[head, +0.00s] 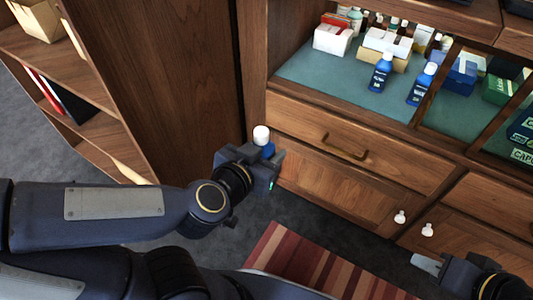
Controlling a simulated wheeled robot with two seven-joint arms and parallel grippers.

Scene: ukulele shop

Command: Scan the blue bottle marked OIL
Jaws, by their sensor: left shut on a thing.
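My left gripper (266,166) is shut on a blue bottle (268,149) with a white cap, held upright in front of the wooden cabinet. The gripper hides most of the bottle, and no label shows on it. Two more blue bottles with white caps, a left one (379,77) and a right one (420,88), stand upright in the open cabinet compartment; their label text is too small to read. My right gripper (428,264) is at the lower right, near the lower cabinet doors. A pale flat piece shows at its tip, and its jaws cannot be made out clearly.
The cabinet shelf (315,76) also holds white boxes (388,43), a blue box (457,75) and green boxes (498,91). Below are a drawer (350,145) and doors with white knobs. A wooden bookcase (85,85) stands left. A striped rug (300,262) lies on the floor.

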